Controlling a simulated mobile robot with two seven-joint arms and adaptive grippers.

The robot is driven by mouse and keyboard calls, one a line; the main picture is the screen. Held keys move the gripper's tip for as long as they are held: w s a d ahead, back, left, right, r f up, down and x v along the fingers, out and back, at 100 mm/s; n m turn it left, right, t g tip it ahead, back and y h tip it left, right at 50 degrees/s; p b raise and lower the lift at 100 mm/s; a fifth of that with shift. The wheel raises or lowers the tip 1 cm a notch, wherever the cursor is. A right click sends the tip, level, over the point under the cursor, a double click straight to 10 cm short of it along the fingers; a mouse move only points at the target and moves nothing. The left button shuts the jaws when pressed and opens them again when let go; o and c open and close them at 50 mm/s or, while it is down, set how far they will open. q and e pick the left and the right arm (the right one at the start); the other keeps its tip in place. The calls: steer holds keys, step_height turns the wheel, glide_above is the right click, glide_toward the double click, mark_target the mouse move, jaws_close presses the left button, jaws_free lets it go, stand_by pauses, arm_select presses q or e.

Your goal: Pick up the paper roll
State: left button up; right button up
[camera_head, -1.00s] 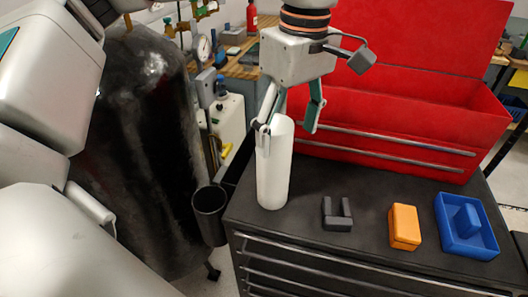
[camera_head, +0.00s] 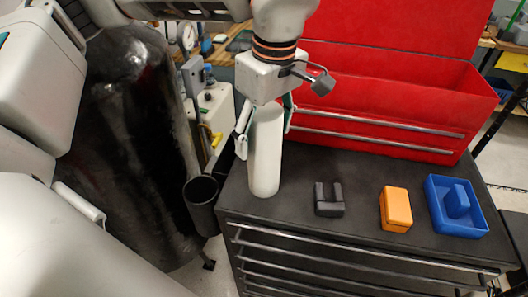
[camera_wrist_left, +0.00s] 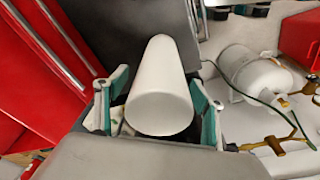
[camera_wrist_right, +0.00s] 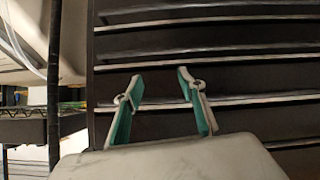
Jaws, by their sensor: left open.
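The white paper roll (camera_head: 265,160) stands upright near the left edge of the black cabinet top. My left gripper (camera_head: 264,122) is above it, pointing down, with its fingers on either side of the roll's upper part. In the left wrist view the roll (camera_wrist_left: 160,95) lies between the two open teal-lined fingers (camera_wrist_left: 160,112), and a gap shows on at least the left side. My right gripper (camera_wrist_right: 158,88) shows only in its own wrist view. It is open and empty in front of dark drawer fronts.
On the cabinet top (camera_head: 300,168) stand a dark U-shaped block (camera_head: 329,203), an orange block (camera_head: 396,209) and a blue tray with a blue piece (camera_head: 440,215). An open red toolbox (camera_head: 390,128) stands behind. A dark cup-like holder (camera_head: 201,205) is left of the cabinet.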

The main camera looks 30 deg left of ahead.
arm_select(q)
steer(key=c, duration=1.8)
steer(key=shift+c, duration=0.2)
steer(key=shift+r, duration=0.15)
